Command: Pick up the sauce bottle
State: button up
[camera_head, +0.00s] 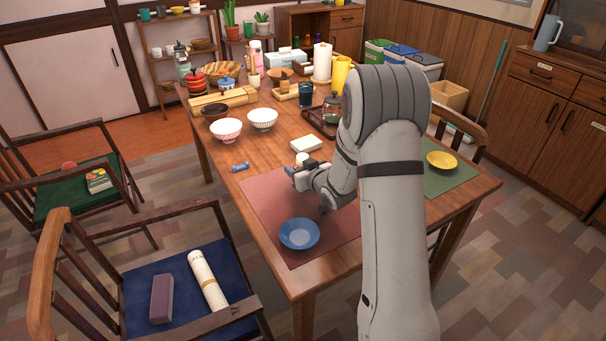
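My arm reaches over the wooden table (283,151) from the lower right. My gripper (296,171) is low over the far part of the red-brown placemat (270,191), beyond the blue bowl (299,233). A small white item (301,158) shows just behind the gripper; I cannot tell whether they touch. The gripper is too small and turned away to show whether its fingers are apart. I cannot single out the sauce bottle for sure. A tall bottle (183,62) and a pink-and-white bottle (256,52) stand at the table's far end, well away from my gripper.
A blue item (240,167) lies left of the gripper. The far end is crowded. A yellow bowl (441,160) is at right. Chairs stand left; my arm hides part of the table.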

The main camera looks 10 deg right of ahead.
jog(key=c, duration=0.6)
jog(key=shift+c, duration=0.3)
jog(key=shift+r, duration=0.15)
